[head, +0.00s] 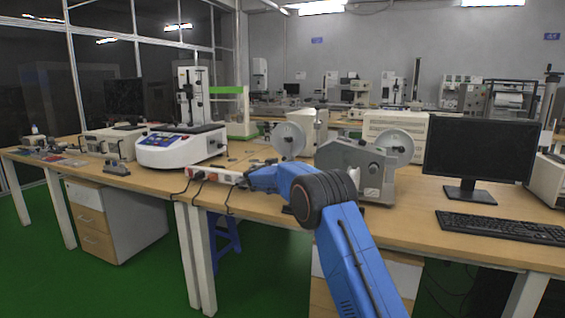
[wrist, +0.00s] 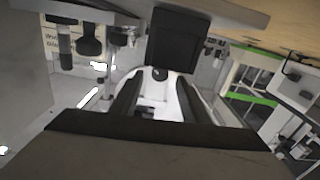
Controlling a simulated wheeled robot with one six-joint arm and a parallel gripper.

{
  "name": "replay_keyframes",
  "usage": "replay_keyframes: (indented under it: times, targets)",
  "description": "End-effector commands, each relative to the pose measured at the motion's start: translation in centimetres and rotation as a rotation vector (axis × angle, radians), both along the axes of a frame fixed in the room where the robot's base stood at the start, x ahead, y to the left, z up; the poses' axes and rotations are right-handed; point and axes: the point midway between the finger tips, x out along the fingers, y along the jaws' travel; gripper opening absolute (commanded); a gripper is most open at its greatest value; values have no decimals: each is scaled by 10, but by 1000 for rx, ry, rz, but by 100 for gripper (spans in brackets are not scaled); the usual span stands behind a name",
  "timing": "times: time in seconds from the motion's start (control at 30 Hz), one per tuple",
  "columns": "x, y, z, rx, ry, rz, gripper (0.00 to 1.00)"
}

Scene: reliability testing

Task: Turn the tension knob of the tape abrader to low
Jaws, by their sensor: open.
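The tape abrader (head: 350,165), a grey machine with large pale reels (head: 289,140) beside and behind it, stands on the wooden table right of centre in the head view. Small round parts show on its front face, but I cannot tell which is the tension knob.
A black monitor (head: 478,150) and keyboard (head: 501,227) stand right of the abrader. A white-and-blue instrument (head: 180,146) stands to the left. A power strip (head: 216,175) runs along the table's front edge. A green-edged frame (wrist: 250,95) shows right in the wrist view.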

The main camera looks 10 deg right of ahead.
Motion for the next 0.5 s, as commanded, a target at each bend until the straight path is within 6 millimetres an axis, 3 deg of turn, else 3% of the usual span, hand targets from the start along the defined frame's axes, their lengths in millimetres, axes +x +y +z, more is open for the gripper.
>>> replay_keyframes:
  times: [0.2,0.5]
  targets:
    - [18,-10,0,0,0,1,42]
    - [21,-12,0,-1,1,1,42]
